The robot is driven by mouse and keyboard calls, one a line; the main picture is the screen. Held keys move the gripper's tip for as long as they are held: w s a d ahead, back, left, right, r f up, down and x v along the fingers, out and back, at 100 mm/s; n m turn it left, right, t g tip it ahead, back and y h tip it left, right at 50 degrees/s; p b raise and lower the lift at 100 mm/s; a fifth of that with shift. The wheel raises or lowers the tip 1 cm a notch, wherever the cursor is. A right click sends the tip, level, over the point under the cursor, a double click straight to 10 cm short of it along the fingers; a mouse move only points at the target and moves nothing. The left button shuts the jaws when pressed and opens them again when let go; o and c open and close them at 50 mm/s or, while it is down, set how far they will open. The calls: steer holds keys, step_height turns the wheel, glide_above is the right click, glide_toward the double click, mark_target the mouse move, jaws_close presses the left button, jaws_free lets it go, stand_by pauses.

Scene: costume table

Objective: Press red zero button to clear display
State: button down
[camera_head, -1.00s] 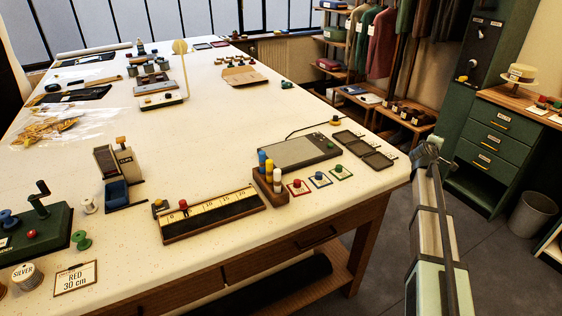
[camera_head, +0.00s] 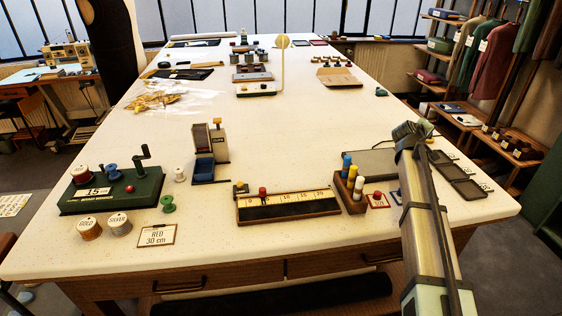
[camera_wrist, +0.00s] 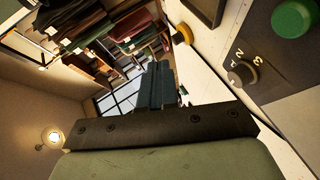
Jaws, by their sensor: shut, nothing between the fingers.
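A green hand-cranked device (camera_head: 118,198) stands at the table's left front. It has a white "15" cm label, a crank and a red button (camera_head: 129,188) on its front face. My gripper (camera_head: 408,132) is over the right side of the table, far from the green device, beyond the ruler. In the wrist view its dark fingers (camera_wrist: 157,85) are together and hold nothing. The red button does not show in the wrist view.
A ruler board (camera_head: 288,205) with a red knob (camera_head: 262,191) lies at front centre. Colored pegs (camera_head: 350,178) in a wooden block stand to its right. Spools (camera_head: 89,227) and a "RED 30 cm" card (camera_head: 157,236) sit near the green device.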

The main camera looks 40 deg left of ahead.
steer(key=s+a+r+y, duration=0.15)
steer(key=s+a, duration=0.25)
steer(key=a, duration=0.5)
steer(key=s+a+r, duration=0.2)
steer(key=s+a, duration=0.3)
steer(key=a, duration=0.4)
steer(key=s+a+r+y, duration=0.1)
steer(key=s+a, duration=0.3)
steer(key=a, duration=0.6)
steer(key=s+a+r+g+y, duration=0.1)
steer(key=s+a+r, duration=0.1)
steer(key=s+a, duration=0.7)
steer(key=s+a+r+g+y, duration=0.1)
steer(key=s+a+r, duration=0.2)
steer(key=s+a, duration=0.6)
steer(key=n+g+y, duration=0.2)
steer(key=g, duration=0.2)
glide_above(127, 191)
steer(key=f, duration=0.2)
steer(key=shift+r, duration=0.1)
steer(key=shift+f, duration=4.4)
steer(key=shift+f, duration=0.1)
